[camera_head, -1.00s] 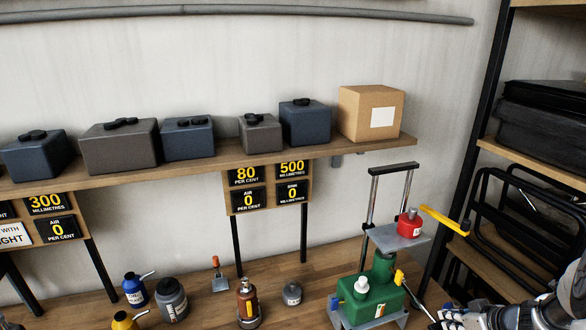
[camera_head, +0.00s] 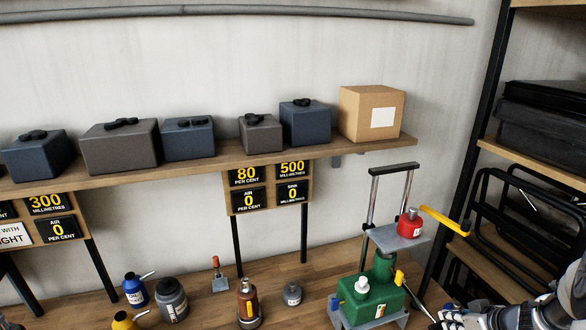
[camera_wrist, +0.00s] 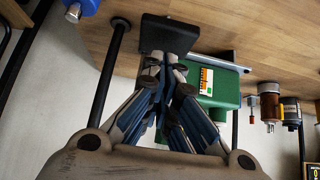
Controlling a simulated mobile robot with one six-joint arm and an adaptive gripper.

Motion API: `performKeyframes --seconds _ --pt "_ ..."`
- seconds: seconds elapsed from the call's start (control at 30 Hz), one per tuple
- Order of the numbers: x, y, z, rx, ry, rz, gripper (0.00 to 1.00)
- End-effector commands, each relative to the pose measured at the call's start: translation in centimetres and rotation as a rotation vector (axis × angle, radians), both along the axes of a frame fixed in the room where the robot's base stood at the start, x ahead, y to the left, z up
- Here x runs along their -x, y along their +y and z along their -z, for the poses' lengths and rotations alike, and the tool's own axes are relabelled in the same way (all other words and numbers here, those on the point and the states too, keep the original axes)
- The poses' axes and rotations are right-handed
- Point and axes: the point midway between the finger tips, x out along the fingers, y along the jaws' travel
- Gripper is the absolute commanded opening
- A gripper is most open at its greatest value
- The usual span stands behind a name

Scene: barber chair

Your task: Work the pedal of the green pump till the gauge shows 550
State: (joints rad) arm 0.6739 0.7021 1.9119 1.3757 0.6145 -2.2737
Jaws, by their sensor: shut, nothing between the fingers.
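The green pump (camera_head: 372,304) stands on a grey base at the lower right of the head view, with a column, a grey platform and a yellow lever (camera_head: 445,220). Its green body (camera_wrist: 226,88) also shows in the wrist view, with a small white coloured scale (camera_wrist: 206,81) that I cannot read. A black pad (camera_wrist: 168,34), apparently the pedal, is just beyond my fingertips in the wrist view; whether they touch it is unclear. My gripper (camera_wrist: 166,66) is shut and empty. In the head view it is partly cut off at the lower right.
A board (camera_head: 268,187) under the shelf reads 80 per cent and 500 millimetres above, with two zeros below. A red bottle (camera_head: 410,223) stands on the pump's platform. Several bottles stand left of the pump. A black rack (camera_head: 510,225) is close on the right.

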Motion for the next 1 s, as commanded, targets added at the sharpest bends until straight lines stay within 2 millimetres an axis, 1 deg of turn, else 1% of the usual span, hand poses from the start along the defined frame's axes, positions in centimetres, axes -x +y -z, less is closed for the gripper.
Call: performKeyframes --seconds 0.77,1.0 --pt "0.1 0.0 2.1 0.001 0.0 -0.001 0.0" --pt "0.1 0.0 1.9 0.0 0.001 0.0 0.0"
